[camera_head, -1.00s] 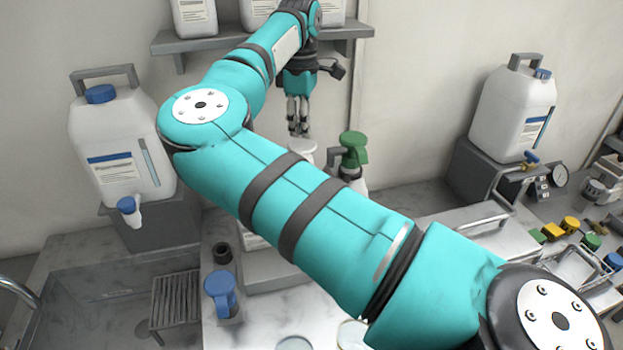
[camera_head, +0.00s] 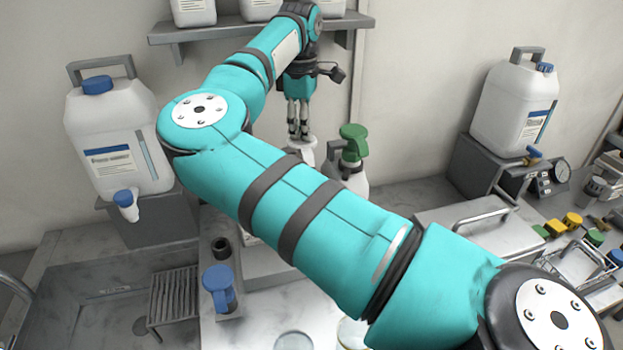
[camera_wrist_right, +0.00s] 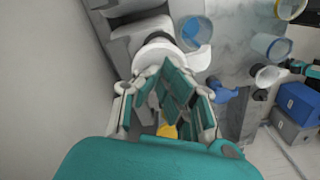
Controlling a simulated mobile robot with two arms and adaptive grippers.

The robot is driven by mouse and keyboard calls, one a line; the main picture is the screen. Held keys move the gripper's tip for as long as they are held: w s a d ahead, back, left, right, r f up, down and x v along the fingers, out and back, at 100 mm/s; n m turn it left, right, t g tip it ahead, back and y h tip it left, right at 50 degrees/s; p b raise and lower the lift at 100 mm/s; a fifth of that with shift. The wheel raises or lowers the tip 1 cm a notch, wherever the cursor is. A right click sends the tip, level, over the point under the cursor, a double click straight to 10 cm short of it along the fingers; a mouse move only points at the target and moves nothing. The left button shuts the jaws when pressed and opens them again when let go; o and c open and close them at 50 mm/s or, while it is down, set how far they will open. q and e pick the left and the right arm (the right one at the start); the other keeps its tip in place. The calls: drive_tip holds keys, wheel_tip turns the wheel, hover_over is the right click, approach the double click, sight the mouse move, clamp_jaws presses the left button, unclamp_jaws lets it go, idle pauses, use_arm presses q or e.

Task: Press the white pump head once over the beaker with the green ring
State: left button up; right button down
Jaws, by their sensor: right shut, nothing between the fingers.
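My right gripper (camera_head: 298,134) is shut and empty, pointing down at the back of the bench. Its fingertips are directly over the white pump head (camera_head: 303,146) and appear to touch its top or sit just above it; I cannot tell which. In the right wrist view the fingers (camera_wrist_right: 172,70) overlap a white round part (camera_wrist_right: 158,48), probably that pump. Two clear beakers show at the bottom of the head view, one (camera_head: 293,341) in full width and one (camera_head: 352,336) partly behind my arm. No green ring is discernible. My left gripper is not in view.
A green-topped bottle (camera_head: 353,145) stands close right of the pump head. A blue-topped dispenser (camera_head: 218,282) stands at front left. White jugs (camera_head: 112,135) (camera_head: 513,108) stand on both sides. A shelf (camera_head: 190,34) is behind my forearm. My right arm hides much of the bench.

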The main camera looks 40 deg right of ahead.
drive_tip(key=shift+f+b, duration=0.8)
drive_tip(key=shift+f, duration=0.65)
drive_tip(key=shift+r, duration=0.15)
drive_tip(key=shift+r+p, duration=1.75)
drive_tip(key=shift+r, duration=0.85)
wheel_tip(320, 180, up, 6)
drive_tip(key=p, duration=0.4)
